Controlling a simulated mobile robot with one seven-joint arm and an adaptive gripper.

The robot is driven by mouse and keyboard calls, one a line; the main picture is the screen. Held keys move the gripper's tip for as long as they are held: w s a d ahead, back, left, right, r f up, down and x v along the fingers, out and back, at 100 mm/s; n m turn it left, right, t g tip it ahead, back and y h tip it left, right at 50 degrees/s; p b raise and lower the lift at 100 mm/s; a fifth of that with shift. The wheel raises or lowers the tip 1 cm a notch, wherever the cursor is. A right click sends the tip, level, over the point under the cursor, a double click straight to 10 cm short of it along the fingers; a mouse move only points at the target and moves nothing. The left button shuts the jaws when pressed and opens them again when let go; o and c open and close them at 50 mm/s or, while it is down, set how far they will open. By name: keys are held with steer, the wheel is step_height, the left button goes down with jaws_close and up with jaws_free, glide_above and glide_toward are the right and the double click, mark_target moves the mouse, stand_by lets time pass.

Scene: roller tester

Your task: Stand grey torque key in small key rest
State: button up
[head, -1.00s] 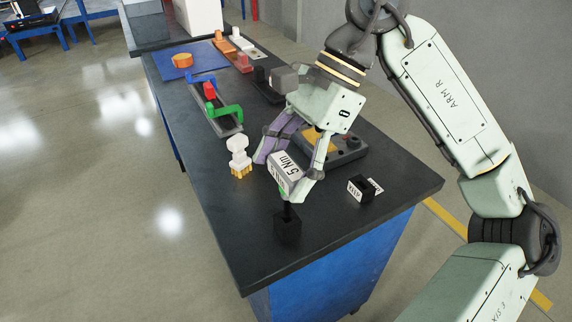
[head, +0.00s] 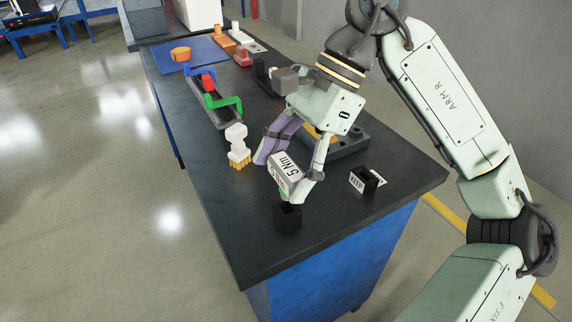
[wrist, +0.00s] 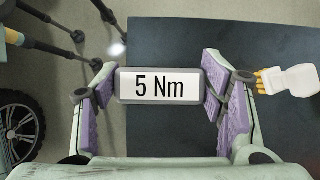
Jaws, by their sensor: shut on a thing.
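My gripper (head: 290,172) is shut on the grey torque key (head: 287,168), a block with a white "5 Nm" label. In the wrist view the key (wrist: 159,86) sits between the purple-padded fingers, its label facing the camera. In the head view it is just above a small black open-topped block (head: 288,217) near the bench's front edge, which looks like the small key rest. The key's lower end is at or just inside the block's opening; I cannot tell how deep. The rest is hidden beneath the key in the wrist view.
A black labelled holder (head: 364,180) stands to the right. A white and yellow piece (head: 237,146) stands left of my gripper, also in the wrist view (wrist: 290,80). A grey tray with red and green parts (head: 215,103) lies farther back. The left front of the bench is clear.

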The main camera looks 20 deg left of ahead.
steer(key=shift+f+b, duration=1.05)
steer(key=shift+f, duration=0.2)
steer(key=o, duration=2)
steer(key=shift+o, duration=0.2)
steer(key=shift+r, duration=0.15)
